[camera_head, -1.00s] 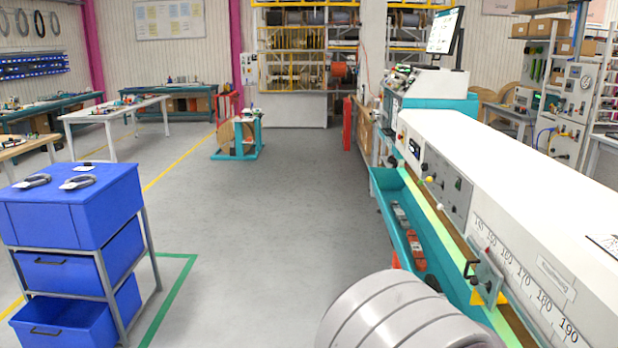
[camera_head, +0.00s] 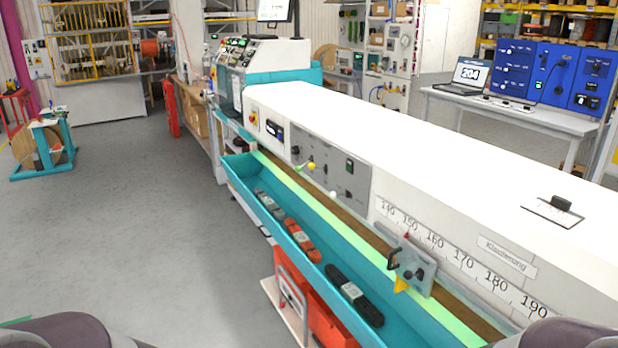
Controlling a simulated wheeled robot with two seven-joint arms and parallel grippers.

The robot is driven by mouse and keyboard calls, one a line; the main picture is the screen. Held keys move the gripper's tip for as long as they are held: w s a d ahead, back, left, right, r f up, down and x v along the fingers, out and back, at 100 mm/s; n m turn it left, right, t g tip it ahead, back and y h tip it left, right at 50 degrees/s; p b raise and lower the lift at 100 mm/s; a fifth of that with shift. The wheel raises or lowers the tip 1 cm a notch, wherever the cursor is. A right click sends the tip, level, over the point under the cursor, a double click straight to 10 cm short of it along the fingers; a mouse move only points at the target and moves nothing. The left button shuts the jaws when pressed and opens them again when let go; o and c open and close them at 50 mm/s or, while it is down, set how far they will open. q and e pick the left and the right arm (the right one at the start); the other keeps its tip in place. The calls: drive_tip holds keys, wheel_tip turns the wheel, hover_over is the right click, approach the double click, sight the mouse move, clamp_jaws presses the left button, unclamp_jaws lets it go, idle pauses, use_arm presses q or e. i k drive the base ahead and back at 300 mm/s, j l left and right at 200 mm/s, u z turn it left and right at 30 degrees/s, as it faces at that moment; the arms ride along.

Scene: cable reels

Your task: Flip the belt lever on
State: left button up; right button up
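A long white and grey machine (camera_head: 390,135) runs from the middle to the lower right. On its grey control panel (camera_head: 345,172) a short lever with a yellow knob (camera_head: 311,166) sticks out. A white knob (camera_head: 333,194) shows lower on the panel, to the right. I see no label that tells which one is the belt lever. A black handle on a grey clamp plate (camera_head: 412,268) sits further along, below the number scale. Neither gripper is in view. Only rounded grey parts of my own arms show at the bottom corners, apart from the machine.
A teal trough (camera_head: 254,222) runs along the machine's front, holding a red and grey item (camera_head: 301,240) and a black one (camera_head: 354,294). A red bin (camera_head: 329,325) stands below. Grey floor to the left is open. A desk with a laptop (camera_head: 471,76) stands behind.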

sight(299, 168)
drive_tip(key=i+j+u, duration=0.25)
drive_tip(key=i+l+u, duration=0.1)
drive_tip(key=i+u, duration=0.2)
drive_tip(key=i, duration=0.2)
drive_tip(key=i+l+u, duration=0.2)
drive_tip(key=i+u, duration=0.15)
drive_tip(key=i+l+u, duration=0.3)
drive_tip(key=i, duration=0.25)
drive_tip(key=i+l, duration=0.4)
